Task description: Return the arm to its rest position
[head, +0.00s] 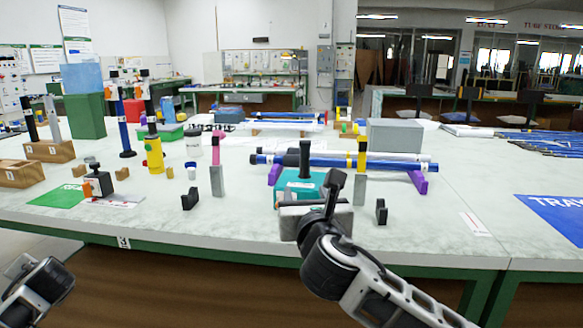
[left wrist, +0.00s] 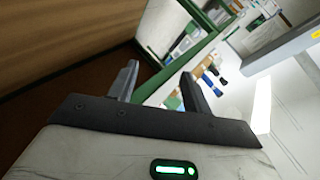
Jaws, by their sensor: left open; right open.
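My right gripper (head: 330,196) is open over the front part of the table, in front of a teal block (head: 294,188) with a dark upright post (head: 305,158). It partly covers the block, and I see nothing held in it. My left arm shows only at the lower left of the head view, off the table's front edge. In the left wrist view my left gripper (left wrist: 162,88) has its two dark fingers apart, with nothing between them. A blue rod (head: 330,162) lies across purple supports (head: 418,182) behind the teal block.
The table (head: 140,222) carries a yellow cylinder (head: 154,155), wooden blocks (head: 22,172), small black holders (head: 190,200) and a grey box (head: 396,135). A blue tray mat (head: 555,215) lies at the right. The front middle is mostly clear.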

